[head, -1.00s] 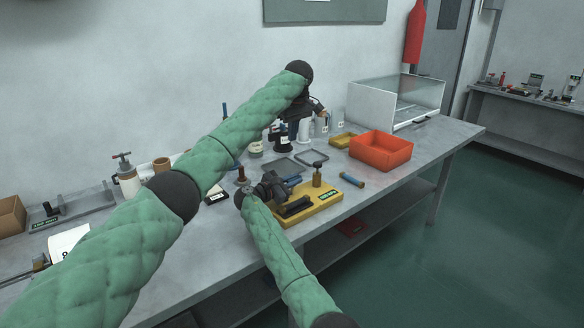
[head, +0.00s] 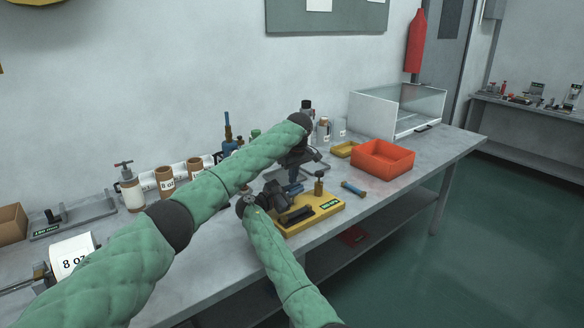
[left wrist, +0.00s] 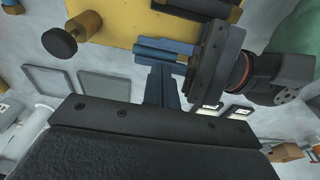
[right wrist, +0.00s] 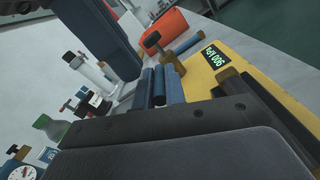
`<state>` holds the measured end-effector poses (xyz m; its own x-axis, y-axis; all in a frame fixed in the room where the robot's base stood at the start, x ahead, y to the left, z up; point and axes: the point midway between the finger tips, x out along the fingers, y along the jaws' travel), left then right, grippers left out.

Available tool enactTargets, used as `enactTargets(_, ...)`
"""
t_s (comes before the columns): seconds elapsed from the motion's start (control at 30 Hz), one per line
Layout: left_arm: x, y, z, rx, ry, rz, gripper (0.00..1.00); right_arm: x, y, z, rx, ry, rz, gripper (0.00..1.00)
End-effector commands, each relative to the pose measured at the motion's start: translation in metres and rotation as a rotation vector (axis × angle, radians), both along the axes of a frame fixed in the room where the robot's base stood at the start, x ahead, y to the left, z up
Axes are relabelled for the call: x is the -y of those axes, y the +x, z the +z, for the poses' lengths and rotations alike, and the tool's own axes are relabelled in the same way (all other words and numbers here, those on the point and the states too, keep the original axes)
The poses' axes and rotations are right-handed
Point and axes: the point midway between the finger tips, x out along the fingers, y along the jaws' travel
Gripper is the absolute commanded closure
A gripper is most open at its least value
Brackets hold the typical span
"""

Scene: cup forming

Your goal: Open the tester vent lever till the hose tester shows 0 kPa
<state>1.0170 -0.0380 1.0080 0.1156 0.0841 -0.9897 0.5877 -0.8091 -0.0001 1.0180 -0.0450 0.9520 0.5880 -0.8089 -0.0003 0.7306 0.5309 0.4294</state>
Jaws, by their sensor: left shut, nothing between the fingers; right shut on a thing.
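The yellow hose tester (head: 325,208) lies on the bench with a green-lit display (right wrist: 213,57). The right wrist view shows the display upside down; it seems to read 900 kPa. A brass post with a dark round knob (left wrist: 59,41) stands at one end of the tester; I cannot tell whether it is the vent lever. My right gripper (right wrist: 160,85) is shut on a blue tube at the tester, mostly hidden by the fingers. My left gripper (left wrist: 160,85) is shut and empty, fingers pointing down just above the tester, close to the right gripper.
A blue tube with brass ends (head: 353,188) lies on the bench right of the tester. An orange bin (head: 383,160) and small yellow tray (head: 344,149) stand behind it. Flat grey trays (left wrist: 103,85) and bottles (right wrist: 75,105) are close by. The front right bench is clear.

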Motion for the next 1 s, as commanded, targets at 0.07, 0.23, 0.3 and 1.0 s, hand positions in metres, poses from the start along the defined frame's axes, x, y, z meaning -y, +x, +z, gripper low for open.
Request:
enactTargets(0.07,0.001,-0.001,-0.004,-0.001,-0.001,0.000,1.00,0.000,0.000,0.000,-0.001,0.001,0.000,1.00)
enactTargets(0.23,0.001,-0.002,-0.007,-0.001,-0.001,0.000,1.00,0.000,0.000,0.000,-0.001,0.001,0.000,1.00)
enactTargets(0.3,0.001,-0.002,-0.007,-0.001,-0.001,0.000,1.00,0.000,0.000,0.000,-0.001,0.001,0.000,1.00)
enactTargets(1.0,0.007,-0.011,-0.019,0.045,0.036,0.000,1.00,-0.001,0.000,0.001,0.001,0.000,0.001,1.00)
